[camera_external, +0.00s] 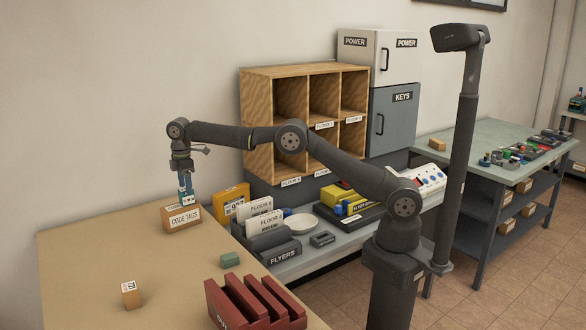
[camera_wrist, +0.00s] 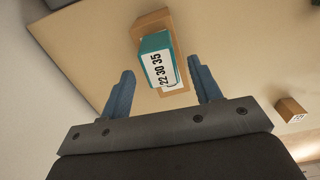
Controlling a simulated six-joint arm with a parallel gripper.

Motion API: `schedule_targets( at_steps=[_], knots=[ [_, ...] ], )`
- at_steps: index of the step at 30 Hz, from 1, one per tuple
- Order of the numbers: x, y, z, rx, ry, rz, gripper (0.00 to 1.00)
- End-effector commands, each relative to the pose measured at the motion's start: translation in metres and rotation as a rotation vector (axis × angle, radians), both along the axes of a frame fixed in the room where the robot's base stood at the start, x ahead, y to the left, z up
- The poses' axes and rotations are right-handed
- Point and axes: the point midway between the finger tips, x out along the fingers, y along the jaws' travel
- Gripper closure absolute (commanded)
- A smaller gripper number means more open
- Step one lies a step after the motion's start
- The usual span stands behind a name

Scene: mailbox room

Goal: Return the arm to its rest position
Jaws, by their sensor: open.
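My arm reaches out to the left over the tan table (camera_external: 90,260) in the external view. My gripper (camera_external: 186,192) points down just above the box labelled CODE TAGS (camera_external: 182,216). In the wrist view my gripper (camera_wrist: 163,88) has its two blue fingers spread apart. A teal block (camera_wrist: 153,58) with a white label reading 22:30 35 shows between and beyond the fingertips, within the brown box (camera_wrist: 150,22). I see no finger touching the teal block in the wrist view.
A small tan block (camera_external: 131,294), a green block (camera_external: 230,260) and a red slotted rack (camera_external: 255,303) stand on the table. A yellow box (camera_external: 230,200) and a FLYERS holder (camera_external: 283,253) are near the code box. Wooden pigeonholes (camera_external: 275,72) stand behind the arm.

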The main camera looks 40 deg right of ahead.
Motion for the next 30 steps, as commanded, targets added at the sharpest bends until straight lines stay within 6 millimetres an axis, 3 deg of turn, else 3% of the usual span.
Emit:
schedule_targets(
  at_steps=[6,15,30],
  knots=[
    [-0.001,-0.001,-0.045,-0.001,0.002,0.001,0.42],
    [0.001,0.001,0.0,0.002,-0.002,0.0,0.42],
    [0.002,-0.009,0.004,0.0,-0.001,0.0,0.42]
  ],
)
